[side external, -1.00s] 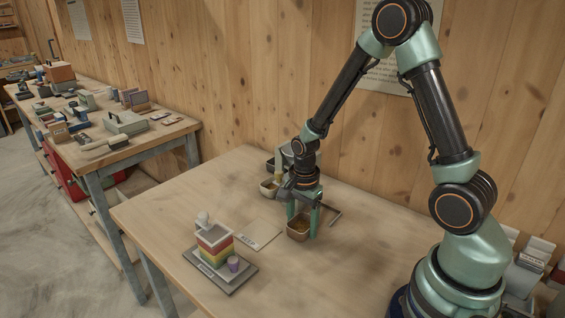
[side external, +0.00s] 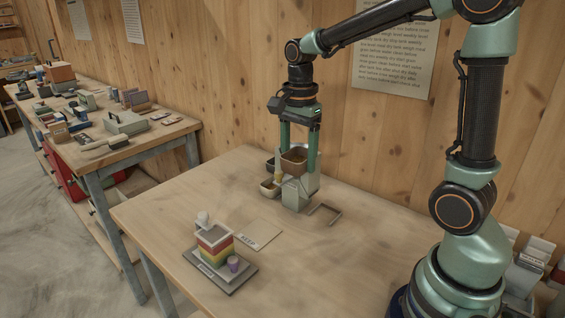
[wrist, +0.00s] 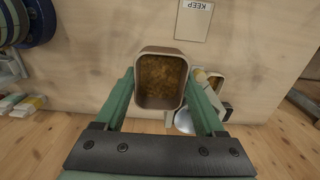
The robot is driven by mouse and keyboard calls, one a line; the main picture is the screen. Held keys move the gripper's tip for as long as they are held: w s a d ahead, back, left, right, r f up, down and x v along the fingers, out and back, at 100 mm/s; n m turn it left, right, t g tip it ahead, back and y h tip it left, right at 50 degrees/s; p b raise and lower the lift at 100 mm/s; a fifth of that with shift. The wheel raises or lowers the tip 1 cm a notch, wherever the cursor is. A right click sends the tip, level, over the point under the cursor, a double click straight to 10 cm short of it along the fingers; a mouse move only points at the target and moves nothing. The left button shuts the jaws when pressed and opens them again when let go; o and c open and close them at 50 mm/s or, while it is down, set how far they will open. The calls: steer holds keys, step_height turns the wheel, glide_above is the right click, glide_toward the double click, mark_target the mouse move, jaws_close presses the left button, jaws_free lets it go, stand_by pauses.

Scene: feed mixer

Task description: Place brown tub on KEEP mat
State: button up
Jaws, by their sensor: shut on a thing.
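The brown tub (side external: 294,162) is held up above the bench between my gripper's (side external: 299,158) two green fingers. In the wrist view the tub (wrist: 160,80) sits between the fingertips, upright, with brown grainy feed inside. My gripper is shut on it. The KEEP mat (side external: 257,236) is a pale flat rectangle on the bench, bare, lower and to the left of the tub in the side view. The mat also shows at the top of the wrist view (wrist: 194,22).
A grey mixer (side external: 296,194) with small tubs (side external: 269,188) stands below my gripper.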

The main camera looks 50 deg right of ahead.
glide_above(260, 231)
step_height(260, 231, down, 20)
steer(key=shift+r, duration=0.15)
stand_by(0.4)
steer(key=o, duration=1.4)
